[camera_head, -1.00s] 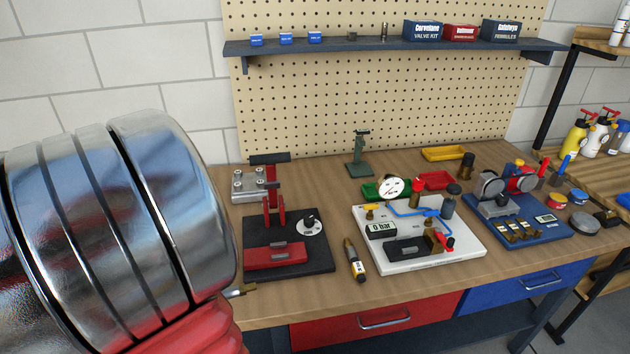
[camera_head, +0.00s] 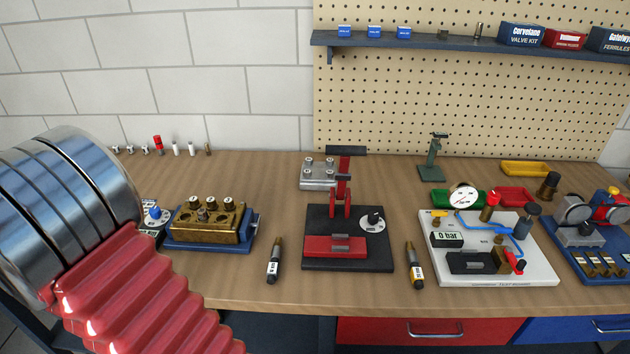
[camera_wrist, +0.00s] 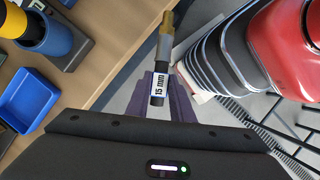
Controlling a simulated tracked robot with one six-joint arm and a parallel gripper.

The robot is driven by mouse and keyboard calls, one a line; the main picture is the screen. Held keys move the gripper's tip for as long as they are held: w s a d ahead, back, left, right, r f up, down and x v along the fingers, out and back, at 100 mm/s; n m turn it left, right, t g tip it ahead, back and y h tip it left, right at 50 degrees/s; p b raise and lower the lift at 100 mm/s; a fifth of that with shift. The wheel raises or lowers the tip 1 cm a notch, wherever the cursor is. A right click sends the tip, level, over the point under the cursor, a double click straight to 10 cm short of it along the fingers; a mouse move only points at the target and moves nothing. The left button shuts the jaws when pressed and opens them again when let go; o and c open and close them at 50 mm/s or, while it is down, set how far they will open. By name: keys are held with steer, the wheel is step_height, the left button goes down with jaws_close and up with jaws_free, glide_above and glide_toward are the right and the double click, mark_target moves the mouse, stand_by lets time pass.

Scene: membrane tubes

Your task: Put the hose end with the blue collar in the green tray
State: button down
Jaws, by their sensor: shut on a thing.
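In the wrist view my gripper (camera_wrist: 163,98) is shut on a slim tool-like piece (camera_wrist: 161,75) with a brass tip, a grey section and a dark end. It carries a white label reading 15 mm with a bluish edge; I cannot tell if this is the blue collar. It sticks out beyond the fingers over grey floor and wood. The green tray (camera_head: 437,198) shows in the head view at the back of the bench, partly hidden by the white gauge board. My gripper is out of the head view.
On the bench stand a white gauge board (camera_head: 535,268), a black base with a red press (camera_head: 340,246), a brass block (camera_head: 208,221), a red tray (camera_head: 516,194) and a yellow tray (camera_head: 525,168). Two dark labelled pieces lie near the front edge. A blue bin (camera_wrist: 28,98) shows in the wrist view.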

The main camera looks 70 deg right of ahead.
steer(key=w+a+f+n, duration=0.1)
steer(key=w+a, duration=0.2)
steer(key=a, duration=0.4)
steer(key=w+a+f, duration=0.1)
steer(key=w+a, duration=0.2)
steer(key=a, duration=0.4)
steer(key=shift+w+n, duration=0.25)
steer(key=shift+n, duration=0.15)
